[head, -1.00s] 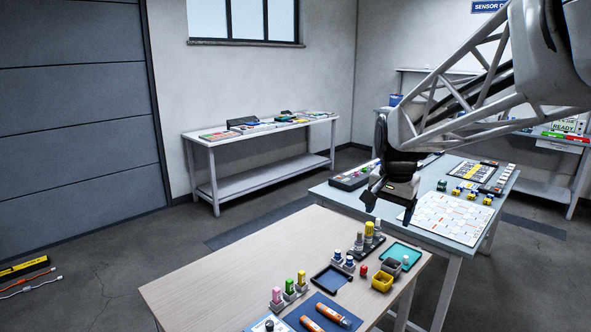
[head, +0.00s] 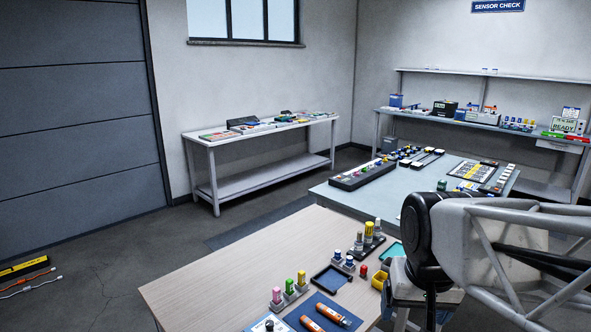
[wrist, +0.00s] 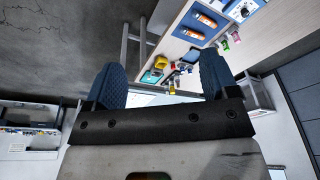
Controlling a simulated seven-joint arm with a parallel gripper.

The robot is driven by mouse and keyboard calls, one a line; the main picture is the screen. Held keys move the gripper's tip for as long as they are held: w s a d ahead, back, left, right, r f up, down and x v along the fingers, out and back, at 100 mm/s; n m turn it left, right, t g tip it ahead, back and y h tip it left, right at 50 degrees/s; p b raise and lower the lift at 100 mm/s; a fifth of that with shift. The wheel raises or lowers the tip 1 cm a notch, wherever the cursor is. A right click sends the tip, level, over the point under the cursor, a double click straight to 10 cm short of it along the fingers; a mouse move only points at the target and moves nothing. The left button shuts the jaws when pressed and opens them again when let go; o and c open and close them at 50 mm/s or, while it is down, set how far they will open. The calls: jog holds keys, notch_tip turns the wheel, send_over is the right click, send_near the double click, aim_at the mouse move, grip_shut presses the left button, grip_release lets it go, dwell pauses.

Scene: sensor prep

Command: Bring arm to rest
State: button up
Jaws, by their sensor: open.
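My gripper (wrist: 160,76) shows in the wrist view with its two blue ribbed fingers wide apart and nothing between them. Beyond the fingers, the wrist view shows the wooden table (wrist: 262,40) and its small parts from an odd, tilted angle. In the head view my arm fills the lower right, and I cannot make out the fingers there. The arm is folded in beside the right end of the wooden table (head: 225,268).
The wooden table holds orange cylinders (head: 327,311) on a blue mat, a dark tray (head: 331,279), coloured pegs and a yellow bin (head: 379,281). A grey-blue table (head: 332,196) stands behind my arm. A white bench (head: 200,141) stands by the wall. Floor at left is mostly open.

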jog(key=s+f+n, duration=0.1)
jog(key=s+f, duration=0.1)
jog(key=s, duration=0.3)
jog(key=shift+s+a+f, duration=0.15)
jog(key=shift+s+f, duration=0.05)
jog(key=shift+f, duration=0.15)
dwell(1.1)
